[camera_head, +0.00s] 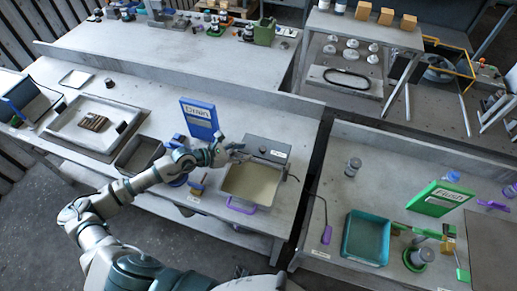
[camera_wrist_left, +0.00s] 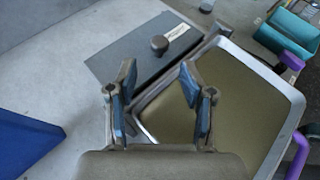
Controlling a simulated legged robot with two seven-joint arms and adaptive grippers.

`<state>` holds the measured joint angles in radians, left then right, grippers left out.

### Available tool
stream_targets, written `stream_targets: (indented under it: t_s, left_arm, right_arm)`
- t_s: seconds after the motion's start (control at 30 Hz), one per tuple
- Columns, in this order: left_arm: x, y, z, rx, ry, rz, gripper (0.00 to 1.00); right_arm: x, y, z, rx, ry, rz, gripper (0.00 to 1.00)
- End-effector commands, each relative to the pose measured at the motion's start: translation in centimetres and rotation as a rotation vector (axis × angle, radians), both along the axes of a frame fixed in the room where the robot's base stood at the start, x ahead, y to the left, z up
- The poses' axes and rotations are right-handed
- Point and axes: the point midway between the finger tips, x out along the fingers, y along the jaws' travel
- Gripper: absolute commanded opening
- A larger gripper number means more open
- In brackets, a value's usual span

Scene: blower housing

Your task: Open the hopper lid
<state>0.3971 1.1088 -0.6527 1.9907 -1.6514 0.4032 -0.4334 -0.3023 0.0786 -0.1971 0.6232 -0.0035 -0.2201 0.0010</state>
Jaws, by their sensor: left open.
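A flat dark grey lid (camera_head: 268,148) with a knob and a white label sits on the bench behind a shallow beige-bottomed hopper tray (camera_head: 252,185). In the left wrist view the lid (camera_wrist_left: 118,58) shows its round dark knob (camera_wrist_left: 159,44) and lies flat beside the metal-rimmed tray (camera_wrist_left: 225,95). My left gripper (camera_head: 240,154) is over the back left of the tray, close to the lid. In the left wrist view its two fingers (camera_wrist_left: 158,68) are spread and empty, with the knob beyond the gap between them. I cannot tell the exact height above the lid. My right gripper is not in view.
A blue sign (camera_head: 199,117) stands left of my gripper. A purple handle (camera_head: 241,206) is at the tray's front. A dark bin (camera_head: 138,155) lies to the left. A teal bin (camera_head: 366,238) and green sign (camera_head: 440,198) are on the right bench.

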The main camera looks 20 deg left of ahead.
Motion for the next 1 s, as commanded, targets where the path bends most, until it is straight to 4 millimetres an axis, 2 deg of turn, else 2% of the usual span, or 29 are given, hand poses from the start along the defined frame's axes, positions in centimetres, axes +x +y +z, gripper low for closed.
stream_targets:
  t_s: [0.1,0.3,1.0]
  left_arm:
    - [-1.6,1.6,0.8,0.005,0.004,-0.001,0.51]
    - [-2.9,2.7,1.6,0.004,0.002,-0.004,0.51]
    - [-3.0,2.9,1.7,0.001,0.001,-0.003,0.51]
  right_arm:
    - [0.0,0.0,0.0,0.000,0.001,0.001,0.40]
    - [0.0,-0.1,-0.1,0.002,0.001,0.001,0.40]
    - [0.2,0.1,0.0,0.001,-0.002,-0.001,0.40]
